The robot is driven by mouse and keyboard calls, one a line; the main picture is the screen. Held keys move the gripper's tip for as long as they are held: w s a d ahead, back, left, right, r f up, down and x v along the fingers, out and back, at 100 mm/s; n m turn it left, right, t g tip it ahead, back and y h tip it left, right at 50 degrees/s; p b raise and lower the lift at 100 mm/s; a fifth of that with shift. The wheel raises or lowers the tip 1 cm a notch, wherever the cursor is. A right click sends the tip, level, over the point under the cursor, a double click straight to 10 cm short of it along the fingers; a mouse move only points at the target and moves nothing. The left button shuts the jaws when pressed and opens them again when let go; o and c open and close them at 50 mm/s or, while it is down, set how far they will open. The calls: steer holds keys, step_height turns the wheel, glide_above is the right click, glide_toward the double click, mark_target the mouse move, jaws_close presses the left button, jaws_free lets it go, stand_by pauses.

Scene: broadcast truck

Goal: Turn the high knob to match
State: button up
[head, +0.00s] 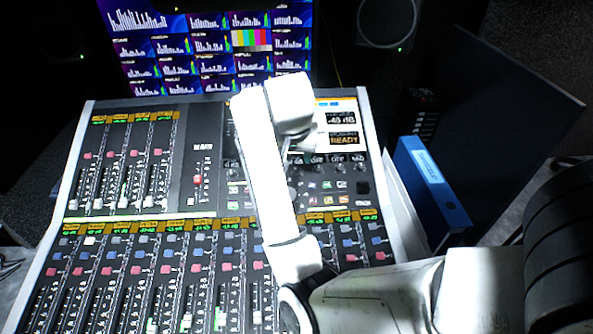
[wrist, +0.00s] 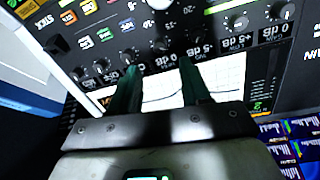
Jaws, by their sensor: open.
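The mixing console (head: 205,217) fills the lower left of the head view. A row of small round knobs (head: 340,159) runs under its display at the right. In the wrist view, which sees the panel upside down, the row includes a knob at the right (wrist: 240,22) and smaller ones at the left (wrist: 101,66). Lettering is inverted and small, so I cannot tell which knob is the high one. My gripper (wrist: 158,66) is open, its two dark green fingers apart over the display, tips near the knob row. Whether they touch a knob is unclear. In the head view my arm hides the fingers.
A blue binder (head: 432,185) stands right of the console, beside a dark upright panel (head: 490,130). A wall of monitors (head: 195,55) rises behind. Fader rows (head: 130,270) fill the front.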

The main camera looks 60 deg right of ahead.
mark_target(297, 169)
steer(key=x, duration=0.7)
steer(key=shift+c, duration=0.2)
jaws_close()
